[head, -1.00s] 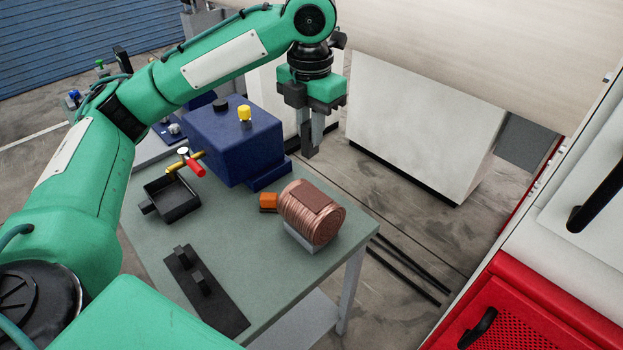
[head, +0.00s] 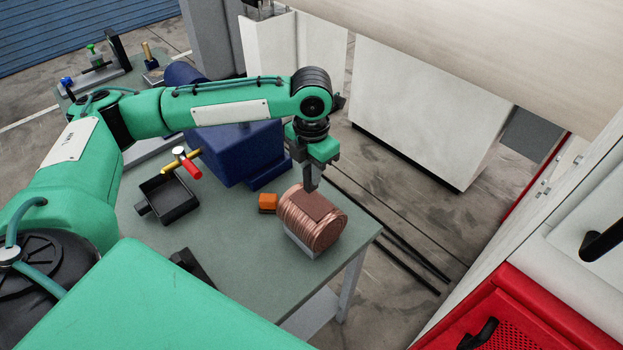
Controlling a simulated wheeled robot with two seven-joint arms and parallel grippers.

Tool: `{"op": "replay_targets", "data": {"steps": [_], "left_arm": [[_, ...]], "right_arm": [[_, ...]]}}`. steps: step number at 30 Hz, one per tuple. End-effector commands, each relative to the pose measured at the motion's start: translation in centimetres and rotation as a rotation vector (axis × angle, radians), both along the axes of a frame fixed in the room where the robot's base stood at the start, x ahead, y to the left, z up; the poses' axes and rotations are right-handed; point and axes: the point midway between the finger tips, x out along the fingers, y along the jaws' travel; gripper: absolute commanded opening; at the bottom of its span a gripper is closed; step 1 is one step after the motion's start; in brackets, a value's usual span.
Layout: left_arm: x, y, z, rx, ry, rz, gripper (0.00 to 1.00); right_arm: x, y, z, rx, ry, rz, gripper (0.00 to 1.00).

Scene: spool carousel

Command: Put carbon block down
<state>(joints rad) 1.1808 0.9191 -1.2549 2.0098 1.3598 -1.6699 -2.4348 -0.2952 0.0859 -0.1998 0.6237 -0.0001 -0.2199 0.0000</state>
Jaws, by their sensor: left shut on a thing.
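My left gripper (head: 312,178) points down just above the copper-coloured ribbed drum (head: 300,226). It is shut on a small dark grey piece, taken to be the carbon block; fingers and block are hard to tell apart at this size. The fingertips are close over the drum's flat brownish top patch (head: 318,208); I cannot tell whether they touch it. The drum lies on its side on a light grey cradle (head: 300,243) near the table's right edge. My right gripper is not in view.
The grey-green table (head: 235,225) also holds an orange block (head: 267,202) beside the drum, a black tray (head: 170,198), a red-and-yellow tool (head: 185,162) and a dark blue housing (head: 235,150) behind. A black fixture (head: 187,260) is mostly hidden by my green arm. A red cabinet (head: 520,310) stands right.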

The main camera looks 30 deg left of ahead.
Motion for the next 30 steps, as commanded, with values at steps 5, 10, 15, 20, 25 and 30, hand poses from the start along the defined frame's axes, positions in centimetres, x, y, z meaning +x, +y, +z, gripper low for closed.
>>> {"op": "replay_targets", "data": {"steps": [5, 10, 15, 20, 25, 30], "left_arm": [[0.0, 0.0, -1.1, -0.001, 0.000, 0.000, 0.00], [0.0, 0.0, -3.4, 0.001, 0.003, 0.001, 0.00], [0.0, 0.0, -4.9, -0.001, -0.002, -0.001, 0.00], [0.0, 0.0, -4.9, -0.001, -0.002, -0.001, 0.00], [0.0, 0.0, -5.1, -0.001, -0.002, 0.000, 0.26], [0.0, 0.0, -5.1, 0.000, -0.001, 0.000, 0.40]], "right_arm": [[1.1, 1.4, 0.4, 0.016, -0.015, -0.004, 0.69], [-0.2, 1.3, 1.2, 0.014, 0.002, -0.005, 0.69], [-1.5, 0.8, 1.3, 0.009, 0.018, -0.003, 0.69], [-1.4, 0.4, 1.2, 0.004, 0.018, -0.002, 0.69], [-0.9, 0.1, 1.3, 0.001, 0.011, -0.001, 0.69], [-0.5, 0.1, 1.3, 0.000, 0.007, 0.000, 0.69]]}}
